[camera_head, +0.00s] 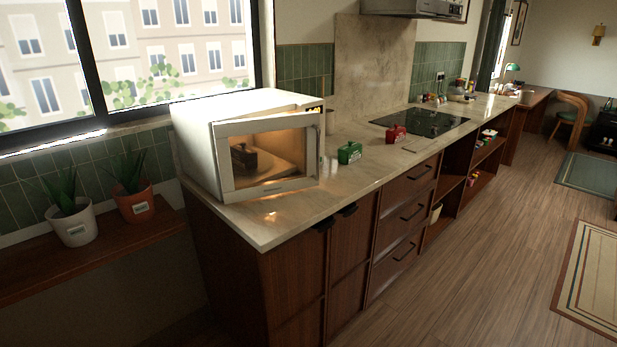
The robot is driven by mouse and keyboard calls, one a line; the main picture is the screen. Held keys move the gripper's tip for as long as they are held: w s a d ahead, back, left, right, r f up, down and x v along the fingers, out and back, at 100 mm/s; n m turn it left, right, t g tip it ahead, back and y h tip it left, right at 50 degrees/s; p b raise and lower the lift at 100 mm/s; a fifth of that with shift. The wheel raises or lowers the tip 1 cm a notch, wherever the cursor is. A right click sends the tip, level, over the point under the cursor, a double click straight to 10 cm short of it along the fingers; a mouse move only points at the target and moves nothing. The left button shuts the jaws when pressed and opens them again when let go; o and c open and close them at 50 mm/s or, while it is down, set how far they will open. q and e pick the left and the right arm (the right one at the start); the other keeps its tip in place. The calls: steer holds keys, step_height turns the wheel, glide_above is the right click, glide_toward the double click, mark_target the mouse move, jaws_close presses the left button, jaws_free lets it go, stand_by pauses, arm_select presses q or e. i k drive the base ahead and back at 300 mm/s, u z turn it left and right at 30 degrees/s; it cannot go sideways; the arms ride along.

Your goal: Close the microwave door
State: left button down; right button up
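The white microwave (205,150) stands on the near left end of the marble counter. Its door (268,186), a pale frame around a see-through window, appears partly open, with its right edge standing out from the body. A handle (321,149) shows along that right edge. Through the window the lit inside shows a dark object (243,158); what it is, I cannot tell. Neither of my grippers is in view.
A green container (349,153) and a red one (395,134) stand on the counter (290,216) right of the microwave, before a black cooktop (422,122). Two potted plants (73,223) (134,203) stand on a wooden shelf at left. The wooden floor (480,260) in front is clear.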

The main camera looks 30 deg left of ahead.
mark_target(310, 121)
steer(key=z, duration=0.6)
steer(key=i, duration=1.4)
steer(key=u, duration=0.85)
